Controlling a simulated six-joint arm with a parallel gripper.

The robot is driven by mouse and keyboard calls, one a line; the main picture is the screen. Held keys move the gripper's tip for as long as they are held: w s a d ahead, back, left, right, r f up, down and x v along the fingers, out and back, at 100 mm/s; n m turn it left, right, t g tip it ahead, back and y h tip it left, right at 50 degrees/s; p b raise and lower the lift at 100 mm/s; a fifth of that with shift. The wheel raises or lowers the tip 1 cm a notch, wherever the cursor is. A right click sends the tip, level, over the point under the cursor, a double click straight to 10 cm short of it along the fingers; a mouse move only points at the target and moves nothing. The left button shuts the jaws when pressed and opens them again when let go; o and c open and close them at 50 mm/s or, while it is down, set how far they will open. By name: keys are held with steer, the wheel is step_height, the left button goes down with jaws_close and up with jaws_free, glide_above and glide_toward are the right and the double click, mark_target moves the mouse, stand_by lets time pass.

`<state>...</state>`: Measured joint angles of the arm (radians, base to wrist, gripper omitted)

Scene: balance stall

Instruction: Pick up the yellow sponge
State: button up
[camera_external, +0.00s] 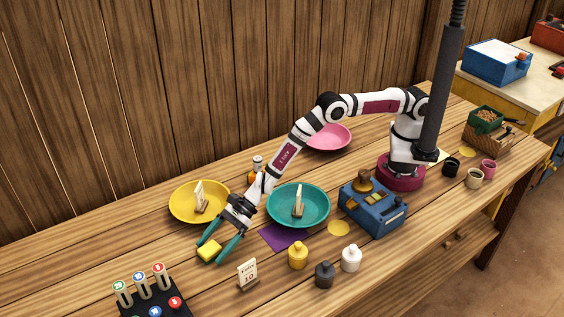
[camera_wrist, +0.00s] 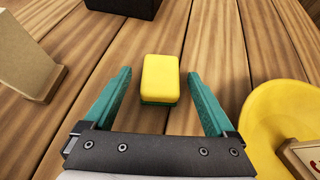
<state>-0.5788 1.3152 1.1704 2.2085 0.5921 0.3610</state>
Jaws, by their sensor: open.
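The yellow sponge (camera_external: 209,250) lies on the wooden table near the front left, below the yellow plate. In the wrist view the sponge (camera_wrist: 160,79) shows a yellow top and a green lower layer. My gripper (camera_external: 219,250) is open, its teal fingers on either side of the sponge in the external view. In the wrist view the open fingers of my gripper (camera_wrist: 160,75) point toward the sponge, which sits in line with the gap between them. There is a visible gap to each finger, and nothing is held.
A yellow plate (camera_external: 178,212) with a card on it stands close by; its rim (camera_wrist: 260,130) shows at the wrist view's right. A small number sign (camera_external: 247,272), a dark token rack (camera_external: 170,298) and a teal plate (camera_external: 275,212) are nearby. Bare table surrounds the sponge.

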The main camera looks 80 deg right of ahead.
steer(key=c, duration=1.4)
steer(key=shift+r, duration=0.1)
